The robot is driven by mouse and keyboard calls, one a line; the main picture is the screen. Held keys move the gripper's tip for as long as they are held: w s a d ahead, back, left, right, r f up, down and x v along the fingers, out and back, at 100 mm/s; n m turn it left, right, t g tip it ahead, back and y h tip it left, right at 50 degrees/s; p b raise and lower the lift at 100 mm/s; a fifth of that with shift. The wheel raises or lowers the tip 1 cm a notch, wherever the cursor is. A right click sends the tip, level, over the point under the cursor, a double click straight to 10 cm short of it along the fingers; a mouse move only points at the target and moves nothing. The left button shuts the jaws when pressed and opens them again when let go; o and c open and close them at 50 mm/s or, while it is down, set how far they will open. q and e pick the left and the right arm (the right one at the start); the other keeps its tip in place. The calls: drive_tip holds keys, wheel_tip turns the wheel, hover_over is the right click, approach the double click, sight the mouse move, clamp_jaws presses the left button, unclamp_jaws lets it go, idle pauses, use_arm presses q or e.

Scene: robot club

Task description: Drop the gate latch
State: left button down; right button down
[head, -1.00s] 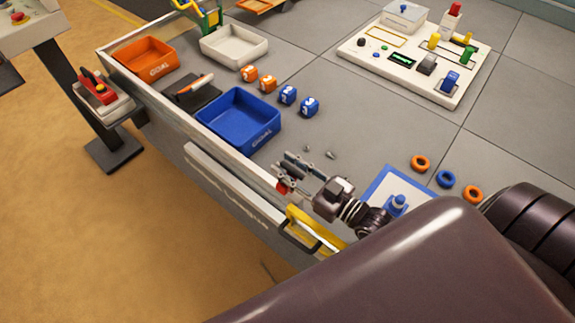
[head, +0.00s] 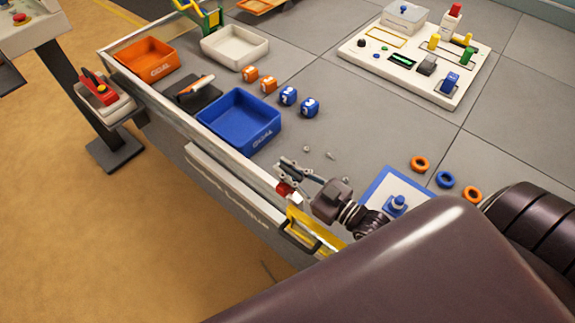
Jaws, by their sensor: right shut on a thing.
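The gate (head: 312,232) is a yellow-framed panel in the near wall of the table, at the bottom centre of the head view. The gate latch (head: 285,189) shows as a small red piece on the wall's rim, just left of the gate's upper end. My right gripper (head: 287,174) reaches over the rim from the right and is shut on the red latch. Its fingers hide part of the latch, so how far the latch is raised cannot be told. My left gripper is not in view.
A blue goal tray (head: 240,120) stands along the wall beyond the gripper, with blue and orange cubes (head: 309,107) beside it. A blue-bordered pad (head: 405,187) with a blue knob and several rings (head: 445,179) lie right.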

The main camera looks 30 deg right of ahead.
drive_tip(key=shift+s+a+r+n+p, duration=0.2)
drive_tip(key=shift+a+n+p, duration=0.25)
drive_tip(key=shift+n, duration=0.25)
drive_tip(key=shift+s+a+f+n+p, duration=0.2)
drive_tip(key=shift+a+n+p, duration=0.15)
drive_tip(key=shift+a+n, duration=0.25)
drive_tip(key=shift+s+a+f+n+p, duration=0.2)
drive_tip(key=shift+a+n, duration=0.2)
drive_tip(key=shift+n, duration=0.45)
drive_tip(key=shift+s+a+f+n+p, duration=0.2)
drive_tip(key=shift+a+n, duration=0.2)
drive_tip(key=shift+n, duration=0.45)
drive_tip(key=c, duration=1.9)
unclamp_jaws()
drive_tip(key=shift+c, duration=0.2)
